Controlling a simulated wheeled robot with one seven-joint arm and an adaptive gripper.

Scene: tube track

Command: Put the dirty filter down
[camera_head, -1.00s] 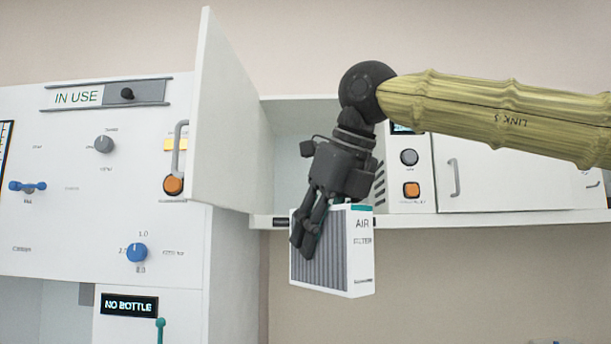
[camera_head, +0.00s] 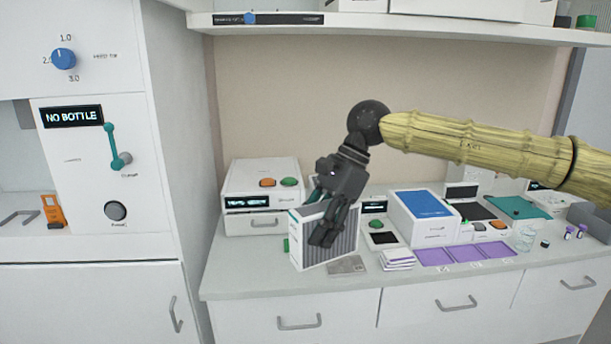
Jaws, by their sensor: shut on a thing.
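The filter (camera_head: 309,249) is a white-framed block with grey pleats, seen in the head view near the middle. My gripper (camera_head: 322,232) is shut on it, with dark fingers over its pleated side.
A white device with orange and green buttons (camera_head: 262,192) stands behind left. A shelf (camera_head: 420,28) runs above. The counter's front left is clear.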

